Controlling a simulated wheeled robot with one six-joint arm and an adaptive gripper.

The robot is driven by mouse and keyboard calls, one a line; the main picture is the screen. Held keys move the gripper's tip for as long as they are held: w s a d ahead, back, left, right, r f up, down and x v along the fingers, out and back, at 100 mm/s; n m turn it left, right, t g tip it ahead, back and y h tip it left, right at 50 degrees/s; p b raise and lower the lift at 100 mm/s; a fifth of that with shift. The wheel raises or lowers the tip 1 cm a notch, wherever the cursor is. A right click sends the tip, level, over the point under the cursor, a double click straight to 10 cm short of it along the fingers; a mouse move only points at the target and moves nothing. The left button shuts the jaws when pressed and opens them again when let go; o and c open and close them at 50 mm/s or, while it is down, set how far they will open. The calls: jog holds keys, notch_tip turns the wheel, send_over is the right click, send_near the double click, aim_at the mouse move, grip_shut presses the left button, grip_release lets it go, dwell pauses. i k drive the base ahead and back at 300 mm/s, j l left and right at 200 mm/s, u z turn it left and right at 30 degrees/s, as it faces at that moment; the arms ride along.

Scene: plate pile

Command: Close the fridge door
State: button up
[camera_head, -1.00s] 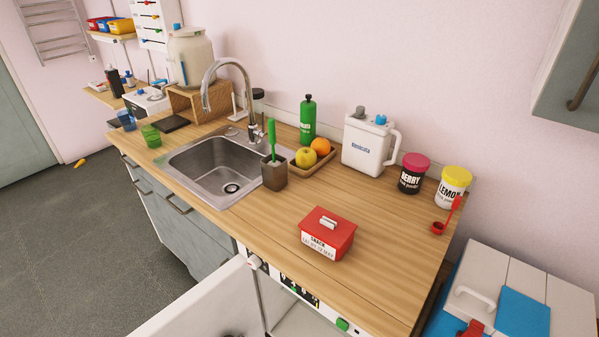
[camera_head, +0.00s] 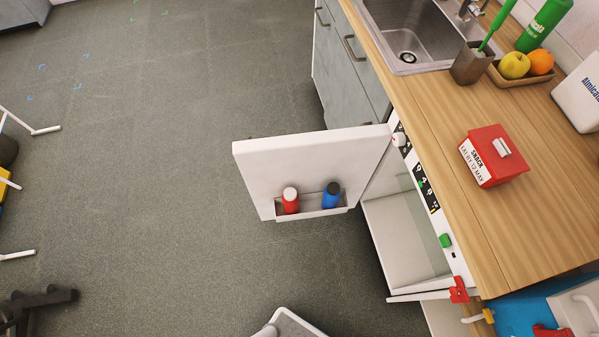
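The white fridge door (camera_head: 305,165) stands wide open in the head view, swung out to the left over the floor. Its inner side faces me. A shelf on the door (camera_head: 312,208) holds a red bottle (camera_head: 290,203) and a blue bottle (camera_head: 331,197). The fridge body (camera_head: 402,240) is under the wooden counter, with its pale inside showing and looking empty where visible. The door's hinge side meets the fridge at its far edge, near the control strip (camera_head: 421,180). My gripper cannot be made out in this view.
The wooden counter (camera_head: 455,145) carries a red snack box (camera_head: 492,156), a sink (camera_head: 408,35) and a fruit tray (camera_head: 520,82). Grey floor (camera_head: 150,190) left of the door is mostly clear. Dark and white objects stand at the left edge.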

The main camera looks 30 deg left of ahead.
aim_at(306, 163)
jog(key=i+j+z, duration=0.1)
jog(key=j+z, duration=0.15)
jog(key=j, duration=1.05)
jog(key=j+z, duration=0.2)
jog(key=j, duration=0.45)
jog(key=j+z, duration=0.25)
jog(key=j, duration=0.4)
jog(key=j+z, duration=0.2)
jog(key=j, duration=0.4)
jog(key=k+j+z, duration=0.25)
jog(key=j, duration=0.35)
jog(key=j+z, duration=0.15)
jog(key=j, duration=0.3)
jog(key=k+j+z, duration=0.15)
jog(key=j, duration=0.3)
jog(key=j+z, duration=0.15)
jog(key=j, duration=0.3)
jog(key=k+j+z, duration=0.15)
jog(key=j, duration=0.25)
jog(key=k+j+z, duration=0.25)
jog(key=k+j, duration=0.25)
jog(key=k+j+u, duration=0.1)
jog(key=k, duration=0.15)
jog(key=i+j+u, duration=0.1)
jog(key=u, duration=0.25)
jog(key=j, duration=0.1)
